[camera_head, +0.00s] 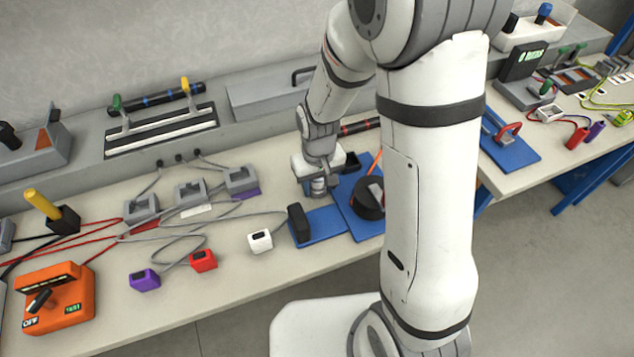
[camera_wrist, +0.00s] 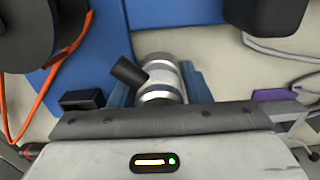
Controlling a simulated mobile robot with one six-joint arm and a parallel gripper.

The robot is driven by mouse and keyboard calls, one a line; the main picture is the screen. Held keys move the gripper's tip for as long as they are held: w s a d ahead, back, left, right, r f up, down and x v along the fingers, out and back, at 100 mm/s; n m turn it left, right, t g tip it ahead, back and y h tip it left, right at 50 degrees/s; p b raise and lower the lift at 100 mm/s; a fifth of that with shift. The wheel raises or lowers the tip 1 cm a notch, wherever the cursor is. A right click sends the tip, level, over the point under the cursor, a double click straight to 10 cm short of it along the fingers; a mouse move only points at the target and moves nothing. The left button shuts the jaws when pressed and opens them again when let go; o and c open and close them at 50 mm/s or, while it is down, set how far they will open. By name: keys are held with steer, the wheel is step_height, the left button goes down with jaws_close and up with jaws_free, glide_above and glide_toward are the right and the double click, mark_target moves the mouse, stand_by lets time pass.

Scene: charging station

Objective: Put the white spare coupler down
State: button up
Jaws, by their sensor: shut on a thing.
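The white spare coupler (camera_wrist: 158,65) is a short white cylinder with silver bands and a black stub (camera_wrist: 128,72) sticking out to the left. My gripper (camera_wrist: 160,94) is shut on it, with one blue finger on each side in the wrist view. In the head view my gripper (camera_head: 319,176) points down at the far edge of a blue mat, and a small silver part of the coupler (camera_head: 318,186) shows beneath it. I cannot tell whether the coupler touches the surface below.
A blue mat (camera_head: 325,219) bears an upright black block (camera_head: 298,223). Beside it, another blue mat (camera_head: 362,226) bears a black round reel (camera_head: 368,203). Grey sockets (camera_head: 241,179) with cables stand left of my gripper. A white plug (camera_head: 260,240) lies in front.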

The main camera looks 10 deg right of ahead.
steer(key=shift+f, duration=0.2)
steer(key=o, duration=1.1)
